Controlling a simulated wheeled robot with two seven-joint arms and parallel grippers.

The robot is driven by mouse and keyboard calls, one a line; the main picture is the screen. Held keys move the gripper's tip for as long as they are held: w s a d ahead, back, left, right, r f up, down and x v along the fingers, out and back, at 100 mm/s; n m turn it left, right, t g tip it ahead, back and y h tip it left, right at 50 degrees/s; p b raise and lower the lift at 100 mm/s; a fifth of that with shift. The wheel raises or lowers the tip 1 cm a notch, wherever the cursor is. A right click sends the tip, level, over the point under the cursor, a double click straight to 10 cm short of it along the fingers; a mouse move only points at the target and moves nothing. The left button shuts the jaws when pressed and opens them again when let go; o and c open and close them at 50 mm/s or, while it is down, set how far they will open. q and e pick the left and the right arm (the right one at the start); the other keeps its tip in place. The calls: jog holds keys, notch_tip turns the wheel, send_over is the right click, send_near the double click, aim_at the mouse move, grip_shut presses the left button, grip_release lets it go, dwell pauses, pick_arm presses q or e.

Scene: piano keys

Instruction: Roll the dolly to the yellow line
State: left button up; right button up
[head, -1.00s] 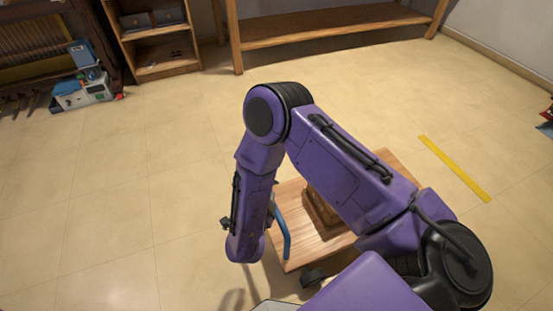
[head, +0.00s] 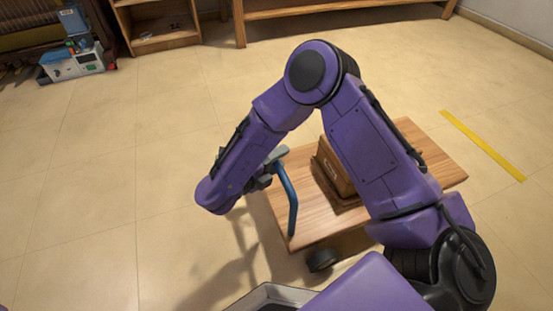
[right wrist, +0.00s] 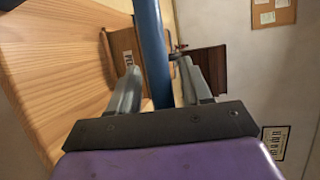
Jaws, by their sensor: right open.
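The dolly is a wooden platform (head: 305,215) on dark wheels with a blue bar handle (head: 290,200) on its left side. A brown box (head: 338,172) stands on it, partly hidden behind my right arm. The yellow line (head: 482,146) lies on the floor to the right of the dolly, apart from it. My right gripper (head: 274,166) is open at the upper part of the handle. In the right wrist view, the blue handle (right wrist: 152,45) passes between the two spread fingers of the right gripper (right wrist: 158,70). My left gripper is not in view.
A wooden shelf (head: 160,35) and a long wooden bench (head: 330,10) stand along the back. The tiled floor between the dolly and the yellow line is clear.

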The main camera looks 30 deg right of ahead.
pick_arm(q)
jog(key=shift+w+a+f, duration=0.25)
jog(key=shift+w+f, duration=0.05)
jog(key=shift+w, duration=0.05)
pick_arm(e)
jog(key=shift+d, duration=0.5)
grip_shut()
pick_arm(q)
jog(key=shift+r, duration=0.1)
